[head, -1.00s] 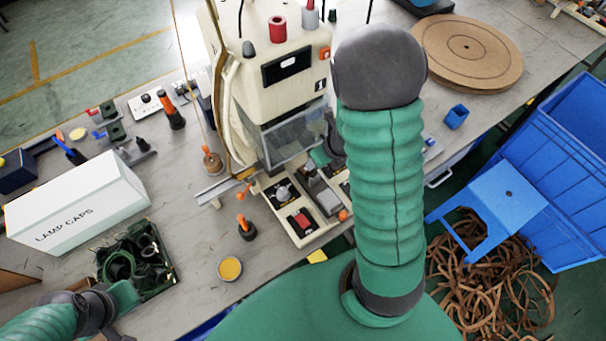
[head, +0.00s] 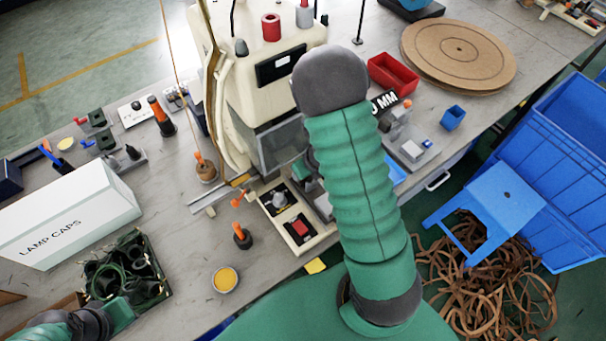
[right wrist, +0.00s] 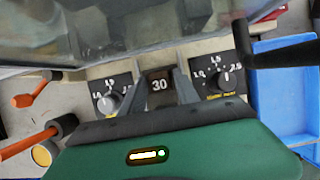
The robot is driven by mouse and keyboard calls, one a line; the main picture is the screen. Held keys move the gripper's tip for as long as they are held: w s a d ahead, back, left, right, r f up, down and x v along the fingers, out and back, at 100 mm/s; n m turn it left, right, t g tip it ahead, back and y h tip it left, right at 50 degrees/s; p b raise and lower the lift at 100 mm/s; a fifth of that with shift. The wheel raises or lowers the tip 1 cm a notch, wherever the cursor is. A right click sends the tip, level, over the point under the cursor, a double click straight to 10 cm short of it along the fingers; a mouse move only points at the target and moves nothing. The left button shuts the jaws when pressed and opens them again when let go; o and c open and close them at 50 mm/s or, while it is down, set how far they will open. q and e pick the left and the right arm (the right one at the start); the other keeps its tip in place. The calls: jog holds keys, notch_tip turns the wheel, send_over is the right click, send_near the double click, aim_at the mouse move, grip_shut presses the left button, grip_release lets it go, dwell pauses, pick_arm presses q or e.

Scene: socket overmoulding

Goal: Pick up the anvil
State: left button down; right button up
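A dark block marked 30 (right wrist: 160,86), which looks like the anvil, sits on the machine's base between two dials in the right wrist view. My right gripper (right wrist: 160,82) has one grey finger on each side of it. The fingers are apart; I cannot tell whether they touch the block. In the head view my right arm hides most of that spot and its gripper. My left gripper (head: 121,314) is at the lower left, by the crate of dark parts; its fingers are not clear.
The cream machine (head: 262,95) has a clear guard (head: 280,143) close above the block. A black lever (right wrist: 275,54) is at the right. Orange-handled tools (head: 241,236) and a yellow tin (head: 225,279) stand left. A white lamp caps box (head: 65,225) is farther left.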

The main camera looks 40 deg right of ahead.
jog(key=shift+a+r, duration=0.15)
jog(key=shift+a, duration=0.1)
grip_shut()
jog(key=shift+d, duration=0.35)
